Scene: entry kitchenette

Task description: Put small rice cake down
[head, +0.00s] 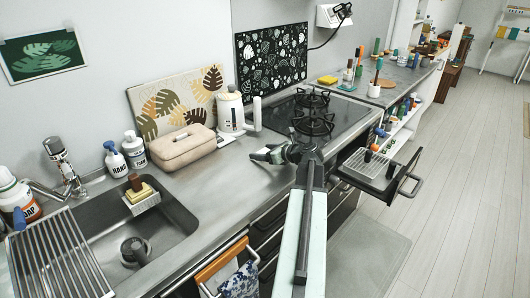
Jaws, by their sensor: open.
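My gripper (266,154) is open above or at the grey steel counter (230,170), between the sink and the stove, to the right of the beige box. A small pale shape shows at its fingertips. I cannot tell whether this is the small rice cake or part of the fingers. No rice cake can be made out clearly anywhere else. The contact between fingertips and counter is too small to judge.
A beige lidded box (181,147) and a white kettle (231,114) stand behind my gripper. The black stove (318,117) is to the right, the sink (150,232) to the left. An open drawer (376,172) juts out at the right. Bare counter lies left of my gripper.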

